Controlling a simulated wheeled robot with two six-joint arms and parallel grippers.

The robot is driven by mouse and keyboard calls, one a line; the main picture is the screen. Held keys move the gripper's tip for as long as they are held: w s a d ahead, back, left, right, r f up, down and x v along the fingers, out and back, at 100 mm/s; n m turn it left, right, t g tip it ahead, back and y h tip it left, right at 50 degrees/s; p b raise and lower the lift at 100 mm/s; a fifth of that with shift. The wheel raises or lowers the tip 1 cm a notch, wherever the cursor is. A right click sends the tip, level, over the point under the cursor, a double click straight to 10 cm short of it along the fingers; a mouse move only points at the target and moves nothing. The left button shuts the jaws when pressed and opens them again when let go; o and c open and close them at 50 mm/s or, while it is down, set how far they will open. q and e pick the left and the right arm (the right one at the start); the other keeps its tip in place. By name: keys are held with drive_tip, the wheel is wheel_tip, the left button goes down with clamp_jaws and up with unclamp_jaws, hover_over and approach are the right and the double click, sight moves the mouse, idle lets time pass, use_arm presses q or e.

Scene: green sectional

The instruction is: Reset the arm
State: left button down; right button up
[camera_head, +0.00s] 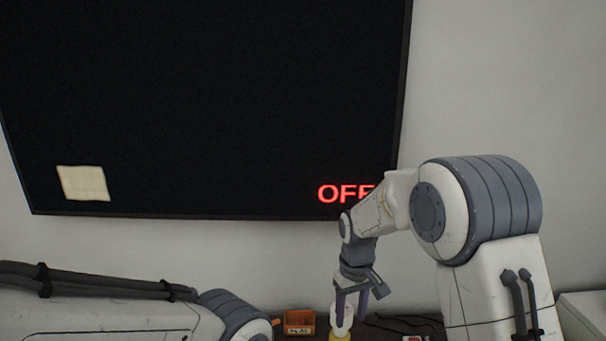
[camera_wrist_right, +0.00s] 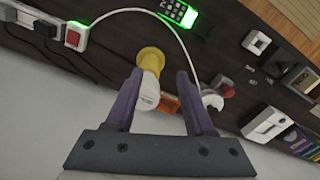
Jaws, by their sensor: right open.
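My right arm bends down from the right in the head view. Its gripper (camera_head: 357,300) points down over the dark tabletop, with its fingers apart. A white and yellow object (camera_head: 340,335) shows at the fingers; in the right wrist view its yellow part (camera_wrist_right: 151,60) and white part (camera_wrist_right: 149,88) lie between or just beyond the two purple-grey fingers (camera_wrist_right: 160,85). I cannot tell whether the fingers touch it. My left arm (camera_head: 110,315) lies low across the left of the head view; its gripper is out of sight.
A big dark screen (camera_head: 200,100) reading OFF hangs on the wall. An orange box (camera_head: 299,322) stands on the table. The right wrist view shows a power strip (camera_wrist_right: 40,27), a white cable, a green-lit device (camera_wrist_right: 180,12) and several small items at the right.

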drive_tip(key=s+a+r+n+b, duration=0.2)
drive_tip(key=s+a+b, duration=0.3)
drive_tip(key=s, duration=0.9)
use_arm(q)
wheel_tip(320, 180, down, 7)
drive_tip(key=b, duration=0.2)
drive_tip(key=shift+s+d, duration=0.2)
drive_tip(key=shift+s, duration=0.15)
use_arm(e)
drive_tip(key=s+f+n+y, duration=0.1)
drive_tip(key=s+f, duration=0.1)
drive_tip(key=s, duration=1.3)
drive_tip(key=shift+s+a+f, duration=0.25)
drive_tip(key=shift+s+a, duration=0.05)
drive_tip(key=shift+s, duration=0.1)
use_arm(q)
drive_tip(key=shift+f, duration=0.1)
